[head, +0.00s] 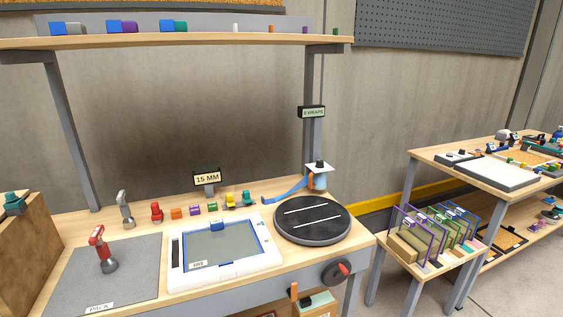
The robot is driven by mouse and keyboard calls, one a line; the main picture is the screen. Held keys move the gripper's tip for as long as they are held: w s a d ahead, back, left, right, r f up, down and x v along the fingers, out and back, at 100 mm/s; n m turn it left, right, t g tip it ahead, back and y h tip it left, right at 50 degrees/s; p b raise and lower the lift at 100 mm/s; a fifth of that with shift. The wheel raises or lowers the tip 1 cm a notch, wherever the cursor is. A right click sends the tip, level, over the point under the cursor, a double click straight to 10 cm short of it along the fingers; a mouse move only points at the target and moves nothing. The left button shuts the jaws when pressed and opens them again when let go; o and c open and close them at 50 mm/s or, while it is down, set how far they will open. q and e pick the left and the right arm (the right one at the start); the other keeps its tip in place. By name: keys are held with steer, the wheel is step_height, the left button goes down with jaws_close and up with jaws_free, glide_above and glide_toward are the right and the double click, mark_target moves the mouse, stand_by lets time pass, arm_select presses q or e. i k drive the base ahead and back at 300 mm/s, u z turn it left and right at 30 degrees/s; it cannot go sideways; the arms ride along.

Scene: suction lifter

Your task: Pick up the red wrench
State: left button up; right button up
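I cannot make out a clear wrench shape in the head view. A red upright tool (101,247) with a T-shaped top and a dark round foot stands on the grey mat (140,262) at the front left of the bench. A smaller red object (156,211) stands behind the mat, beside a grey metal hooked piece (125,209). Which of these, if either, is the red wrench I cannot tell. Neither of my grippers is in view.
A white framed tray (176,280) and a black round turntable (335,222) fill the bench's middle and right. Small coloured blocks (195,210) line the back. A shelf (200,41) spans above. A brown box (25,240) stands at left.

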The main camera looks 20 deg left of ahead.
mark_target(108, 264)
steer(key=u, duration=0.7)
steer(key=i, duration=0.8)
steer(key=u, duration=0.55)
